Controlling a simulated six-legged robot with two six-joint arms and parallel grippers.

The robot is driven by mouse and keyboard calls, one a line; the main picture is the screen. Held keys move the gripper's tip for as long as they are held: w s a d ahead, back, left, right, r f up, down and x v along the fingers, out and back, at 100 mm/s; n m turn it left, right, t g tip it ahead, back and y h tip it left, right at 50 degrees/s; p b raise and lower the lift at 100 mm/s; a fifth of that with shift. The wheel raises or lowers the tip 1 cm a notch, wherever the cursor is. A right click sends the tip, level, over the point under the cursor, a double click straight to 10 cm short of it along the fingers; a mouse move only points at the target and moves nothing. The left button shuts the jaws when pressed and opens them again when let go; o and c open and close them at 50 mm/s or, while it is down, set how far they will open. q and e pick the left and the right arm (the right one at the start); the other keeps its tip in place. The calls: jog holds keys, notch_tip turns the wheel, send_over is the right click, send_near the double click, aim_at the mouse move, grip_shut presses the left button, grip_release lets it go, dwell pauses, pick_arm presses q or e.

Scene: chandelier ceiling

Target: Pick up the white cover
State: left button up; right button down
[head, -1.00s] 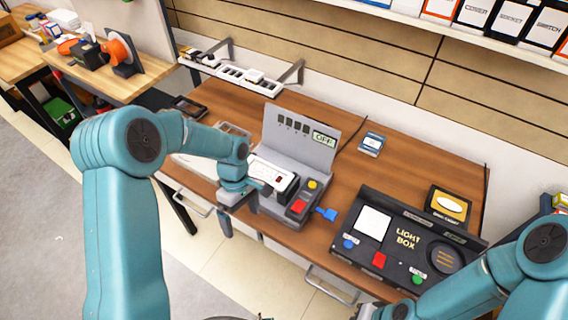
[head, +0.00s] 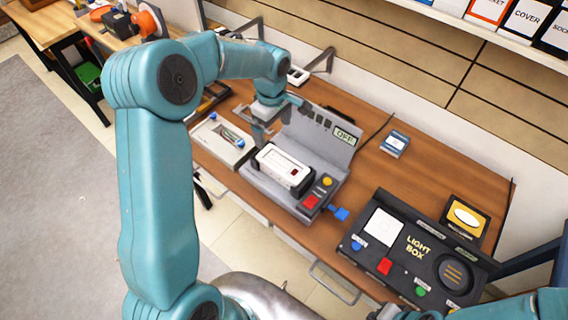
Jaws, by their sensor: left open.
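A white rectangular cover-like piece (head: 284,165) with a small red mark lies on the grey test station (head: 322,150) on the wooden bench. My left gripper (head: 259,132) points down behind and left of this piece, open and apart from it as far as I can see. Its fingertips are small and partly lost against the station.
The station has an upright panel reading OFF, red and yellow buttons and a blue lever (head: 341,214). A black light box (head: 412,252) stands to the right. A small blue box (head: 395,144) lies behind. The bench (head: 432,165) is clear around it.

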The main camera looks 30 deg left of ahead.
pick_arm(q)
jog(key=b, duration=0.2)
send_over(275, 159)
notch_tip(275, 159, down, 6)
jog(key=shift+d+r, duration=0.1)
jog(key=shift+a+f, duration=0.2)
jog(key=shift+f, duration=0.15)
jog(key=f+b, duration=0.1)
jog(key=f, duration=0.1)
jog(key=f+b, duration=0.1)
jog(key=f, duration=0.1)
jog(key=shift+d+f+b, duration=0.2)
jog(key=shift+f+b, duration=0.2)
jog(key=shift+a+f, duration=0.1)
jog(key=shift+f, duration=0.05)
pick_arm(e)
notch_tip(275, 159, down, 6)
